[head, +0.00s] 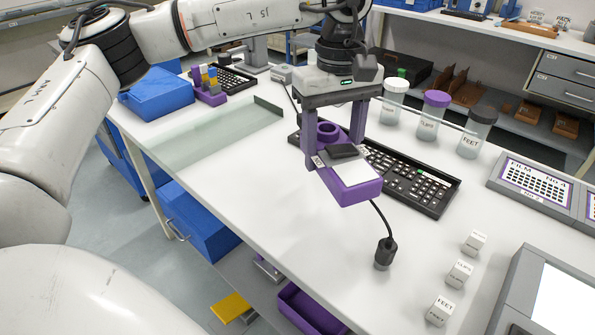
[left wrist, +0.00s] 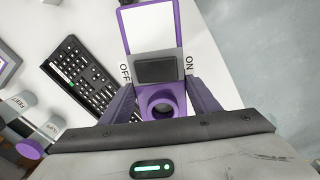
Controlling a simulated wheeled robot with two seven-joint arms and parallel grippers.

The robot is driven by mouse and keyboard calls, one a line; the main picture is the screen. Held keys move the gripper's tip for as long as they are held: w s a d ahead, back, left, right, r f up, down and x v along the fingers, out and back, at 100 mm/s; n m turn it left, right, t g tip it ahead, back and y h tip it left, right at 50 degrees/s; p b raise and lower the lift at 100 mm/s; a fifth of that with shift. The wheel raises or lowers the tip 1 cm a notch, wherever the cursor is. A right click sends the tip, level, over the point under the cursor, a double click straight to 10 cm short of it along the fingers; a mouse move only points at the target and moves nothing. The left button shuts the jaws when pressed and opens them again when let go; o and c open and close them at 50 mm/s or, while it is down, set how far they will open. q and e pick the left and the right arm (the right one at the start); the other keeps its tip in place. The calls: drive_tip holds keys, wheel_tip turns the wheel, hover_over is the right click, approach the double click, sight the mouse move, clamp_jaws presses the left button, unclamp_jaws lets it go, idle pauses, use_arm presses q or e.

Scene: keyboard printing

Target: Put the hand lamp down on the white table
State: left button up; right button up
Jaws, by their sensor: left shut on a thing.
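The hand lamp (head: 352,184) is a purple box with a white panel, a dark switch and a ring at its rear. My left gripper (head: 334,140) is shut on it, with one finger on each side. The lamp also shows in the left wrist view (left wrist: 152,75), with OFF and ON marks beside its switch. A black cable runs from its front to a dark plug-like end (head: 384,252) at the table's front. The lamp appears over the white table (head: 230,190); I cannot tell whether it touches. My right gripper is not in view.
A black keyboard (head: 425,185) lies just behind the lamp. Labelled jars (head: 433,113) stand at the back right. Small white blocks (head: 460,272) lie at the front right, near a grey framed panel (head: 555,290). The table's middle left is clear.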

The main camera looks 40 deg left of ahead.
use_arm(q)
drive_tip(key=a+f+n, duration=0.1)
drive_tip(key=n, duration=0.1)
drive_tip(key=a+f+n, duration=0.1)
drive_tip(key=n, duration=0.1)
drive_tip(key=f+n, duration=0.1)
drive_tip(key=n, duration=0.2)
drive_tip(key=shift+s+a+f, duration=0.1)
drive_tip(key=shift+a, duration=0.3)
drive_tip(key=shift+a+f+n, duration=0.4)
drive_tip(key=shift+n, duration=0.7)
hover_over(311, 210)
drive_tip(key=shift+n, duration=0.3)
wheel_tip(311, 210, down, 6)
drive_tip(key=shift+f, duration=2.1)
drive_tip(key=shift+b, duration=0.3)
drive_tip(key=shift+f, duration=0.2)
drive_tip(key=o, duration=1.3)
drive_tip(key=shift+c, duration=0.2)
drive_tip(key=shift+r, duration=0.15)
